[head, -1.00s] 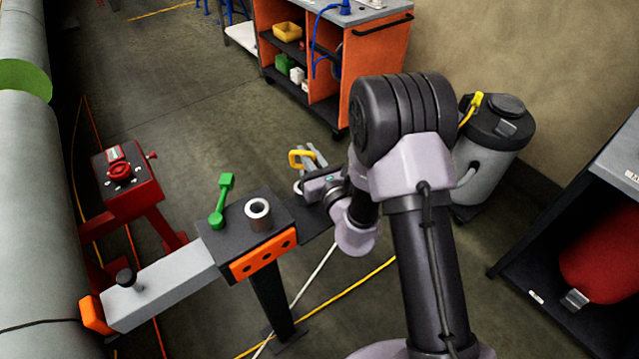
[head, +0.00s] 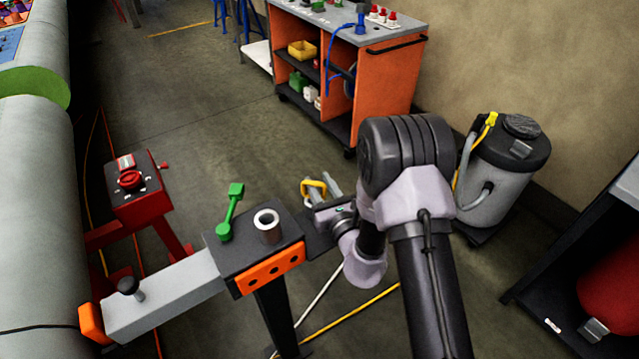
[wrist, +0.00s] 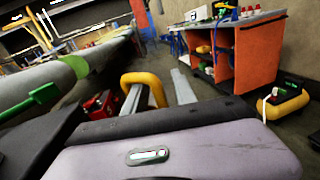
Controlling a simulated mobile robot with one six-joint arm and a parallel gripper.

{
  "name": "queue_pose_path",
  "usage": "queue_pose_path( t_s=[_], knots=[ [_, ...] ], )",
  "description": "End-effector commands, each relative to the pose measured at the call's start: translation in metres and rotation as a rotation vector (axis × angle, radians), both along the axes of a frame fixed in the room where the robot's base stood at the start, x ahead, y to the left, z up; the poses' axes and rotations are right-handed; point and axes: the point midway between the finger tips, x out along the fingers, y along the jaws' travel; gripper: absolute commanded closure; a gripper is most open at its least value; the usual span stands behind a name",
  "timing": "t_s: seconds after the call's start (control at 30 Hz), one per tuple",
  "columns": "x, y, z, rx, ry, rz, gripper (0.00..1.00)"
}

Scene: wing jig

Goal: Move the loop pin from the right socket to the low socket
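The loop pin shows as a yellow loop (head: 314,185) at my fingertips in the head view, behind the jig's dark plate. In the wrist view the yellow loop (wrist: 146,80) stands around the left finger, one side of it in the gap between the fingers. My gripper (head: 325,190) has its two grey fingers apart; in the wrist view the gripper (wrist: 160,90) looks open. Whether a finger touches the loop I cannot tell. The pin's shank and the socket under it are hidden. A grey ring socket (head: 268,226) stands on the plate; which socket is the low one is unclear.
A green lever (head: 231,212) stands beside the ring. A grey bar (head: 165,295) with a black knob runs left to a large grey cylinder (head: 35,200). A red control box (head: 133,187) stands behind. An orange cabinet (head: 385,90) and a grey canister (head: 495,170) are farther back.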

Motion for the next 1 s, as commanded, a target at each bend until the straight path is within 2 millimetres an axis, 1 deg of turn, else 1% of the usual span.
queue_pose_path(
  t_s=[0.17,0.27,0.37,0.7,0.8,0.87,0.93,0.97,1.0],
  knots=[
    [0.000,0.000,0.001,0.000,0.000,0.000,0.67],
    [0.000,0.000,0.011,0.000,-0.001,0.000,0.67],
    [-0.016,-0.007,0.007,0.000,0.002,-0.001,0.67],
    [-0.087,-0.037,0.005,0.002,0.004,-0.003,0.67],
    [-0.101,-0.043,0.005,0.001,0.001,-0.001,0.67],
    [-0.107,-0.045,0.006,0.001,0.000,0.000,0.67],
    [-0.110,-0.037,0.019,0.011,-0.020,0.043,0.67],
    [-0.112,-0.026,0.032,0.020,-0.041,0.092,0.67],
    [-0.118,-0.006,0.057,0.031,-0.083,0.192,0.67]
  ],
)
